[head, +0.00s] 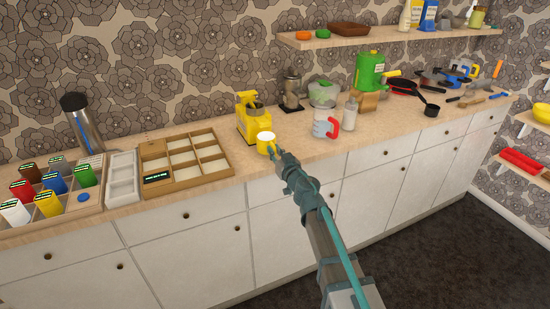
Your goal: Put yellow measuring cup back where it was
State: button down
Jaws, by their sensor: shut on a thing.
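The yellow measuring cup (264,146), with a pale inside facing up towards the camera, is in the head view just right of the picture's middle-left. My gripper (273,152) is shut on it at its lower right side. The cup is in front of the yellow appliance (246,121) and overlaps its lower right edge in the picture. I cannot tell whether the cup touches the counter or is held just above it. The gripper hides part of the cup's handle side.
A wooden divided tray (211,136) lies to the left, with colored containers (47,203) further left. A clear jug with a red handle (321,129) and a white bottle (350,109) stand to the right. Bare counter (232,157) lies between the tray and the cup.

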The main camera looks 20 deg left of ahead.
jog(key=shift+f, duration=0.2)
jog(key=c, duration=1.6)
grip_release()
jog(key=shift+f, duration=0.1)
jog(key=o, duration=0.4)
jog(key=shift+o, duration=0.2)
